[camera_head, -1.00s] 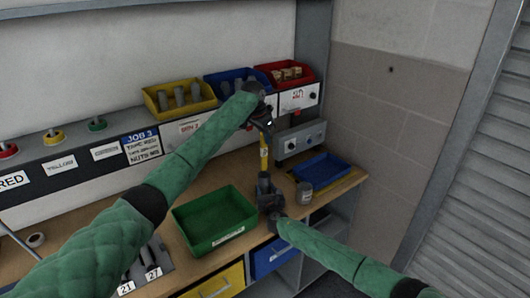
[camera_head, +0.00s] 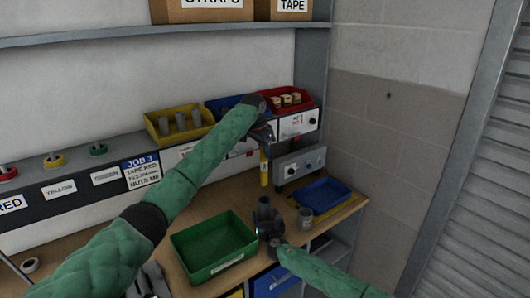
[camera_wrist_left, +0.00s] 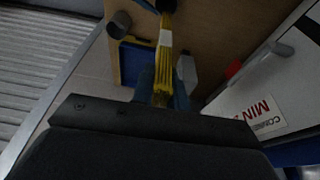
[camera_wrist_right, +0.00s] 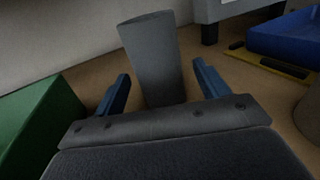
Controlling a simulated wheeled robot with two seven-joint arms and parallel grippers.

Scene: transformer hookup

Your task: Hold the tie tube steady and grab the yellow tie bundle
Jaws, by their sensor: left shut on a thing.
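My left gripper (camera_head: 264,143) is shut on the yellow tie bundle (camera_head: 264,170), which hangs upright below it. The bundle, with a white band, also shows between the fingers in the left wrist view (camera_wrist_left: 165,58). Its lower end is just above the grey tie tube (camera_head: 264,208), which stands on the bench. My right gripper (camera_head: 268,228) is low at the tube. In the right wrist view the tube (camera_wrist_right: 150,62) stands between my right gripper's spread blue fingers (camera_wrist_right: 162,80), with a gap visible on each side.
A green bin (camera_head: 213,246) stands left of the tube. A grey can (camera_head: 305,218) and a blue tray (camera_head: 324,195) stand to the right. A grey box with knobs (camera_head: 300,164) is behind. Yellow (camera_head: 178,137) and red (camera_head: 296,108) bins line the ledge.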

